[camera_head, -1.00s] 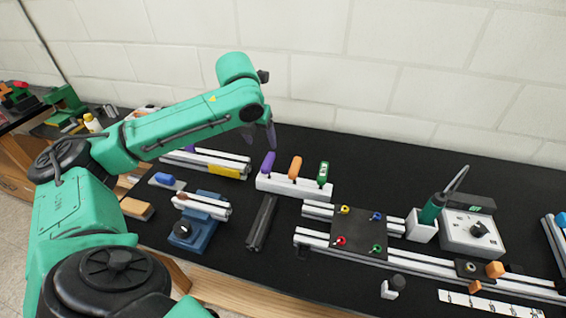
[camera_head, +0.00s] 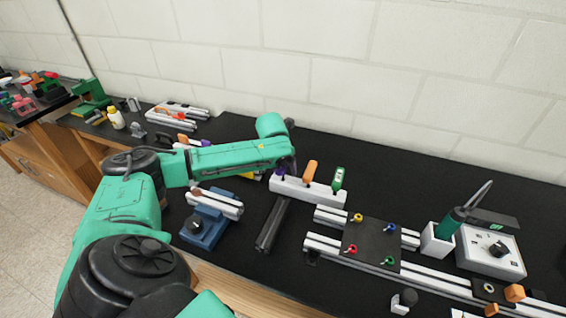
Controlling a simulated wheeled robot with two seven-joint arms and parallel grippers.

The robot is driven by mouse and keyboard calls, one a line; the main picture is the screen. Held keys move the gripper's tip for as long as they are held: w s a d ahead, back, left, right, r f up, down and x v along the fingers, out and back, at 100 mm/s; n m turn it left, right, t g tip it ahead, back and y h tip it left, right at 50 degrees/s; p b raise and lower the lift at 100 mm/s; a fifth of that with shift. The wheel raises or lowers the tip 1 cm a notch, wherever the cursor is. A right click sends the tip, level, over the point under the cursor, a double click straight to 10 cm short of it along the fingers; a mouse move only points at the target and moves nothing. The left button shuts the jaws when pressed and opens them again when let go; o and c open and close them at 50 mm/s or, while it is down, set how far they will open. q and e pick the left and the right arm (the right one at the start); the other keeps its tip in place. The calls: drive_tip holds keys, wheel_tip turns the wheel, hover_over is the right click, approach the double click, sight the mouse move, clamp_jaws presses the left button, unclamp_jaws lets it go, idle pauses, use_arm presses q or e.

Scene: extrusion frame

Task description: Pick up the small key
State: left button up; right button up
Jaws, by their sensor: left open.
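A white holder block (camera_head: 310,191) stands on the black bench top and bears three upright handled keys. They are an orange-handled key (camera_head: 310,172), a green-handled key (camera_head: 338,179) and, at the left end, a purple-handled key (camera_head: 281,175). Which of them is the small key I cannot tell for sure. My left gripper (camera_head: 287,165) is open, down at the purple handle, and partly hides it. Whether the fingers touch the handle I cannot tell. My right gripper is out of view.
A dark extrusion bar (camera_head: 272,224) lies in front of the holder. A blue fixture (camera_head: 205,225) with a silver profile is to the left. A black plate (camera_head: 371,243) on rails, a green-handled tool (camera_head: 450,224) in a white cup and a control box (camera_head: 491,258) stand right.

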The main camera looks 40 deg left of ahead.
use_arm(q)
drive_tip(key=shift+w+f, duration=0.3)
drive_tip(key=shift+f, duration=0.3)
drive_tip(key=shift+r, duration=0.1)
clamp_jaws()
wheel_tip(320, 180, up, 20)
drive_tip(key=b, duration=0.2)
drive_tip(key=c, duration=1)
unclamp_jaws()
clamp_jaws()
wheel_tip(320, 180, up, 6)
drive_tip(key=p, duration=0.8)
drive_tip(key=shift+r, duration=0.25)
